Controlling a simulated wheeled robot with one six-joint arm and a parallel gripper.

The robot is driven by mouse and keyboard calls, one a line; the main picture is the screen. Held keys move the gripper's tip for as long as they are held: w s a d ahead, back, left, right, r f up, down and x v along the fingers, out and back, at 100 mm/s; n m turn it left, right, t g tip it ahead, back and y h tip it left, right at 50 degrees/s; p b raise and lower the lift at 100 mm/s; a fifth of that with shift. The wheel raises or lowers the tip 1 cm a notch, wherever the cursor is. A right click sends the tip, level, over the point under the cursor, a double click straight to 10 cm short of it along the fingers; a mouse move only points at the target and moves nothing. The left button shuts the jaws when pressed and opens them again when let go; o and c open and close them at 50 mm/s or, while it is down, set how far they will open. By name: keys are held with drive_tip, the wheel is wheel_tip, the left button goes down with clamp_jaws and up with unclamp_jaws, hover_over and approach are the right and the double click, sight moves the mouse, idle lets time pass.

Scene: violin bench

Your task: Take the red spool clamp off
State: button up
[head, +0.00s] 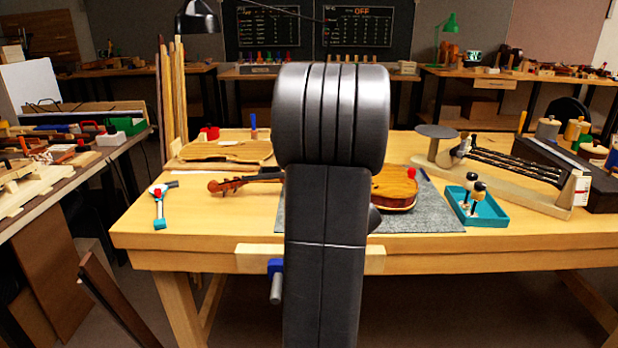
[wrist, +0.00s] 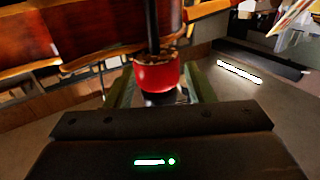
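In the wrist view, a red cylindrical spool (wrist: 157,76) with a dark rod (wrist: 152,25) running up from it sits between the two fingers of my gripper (wrist: 158,88). The fingers are close to its left and right sides; I cannot tell whether they press on it. A pale round part shows just below the red spool. In the head view, a small red piece (head: 411,173) shows at the right end of the violin body (head: 394,192). My arm hides the middle of the violin and my gripper there.
The violin lies on a grey mat (head: 440,215) on the wooden bench (head: 230,222). A teal-ended tool (head: 159,207) lies left. The front left is clear.

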drive_tip(key=p+v, duration=0.1)
drive_tip(key=v, duration=1.2)
drive_tip(key=shift+s+d+p, duration=0.15)
drive_tip(key=shift+s+p, duration=0.15)
drive_tip(key=shift+s, duration=0.05)
drive_tip(key=b+x, duration=0.1)
drive_tip(key=x, duration=1.2)
drive_tip(key=shift+w+b, duration=0.3)
drive_tip(key=shift+w, duration=0.1)
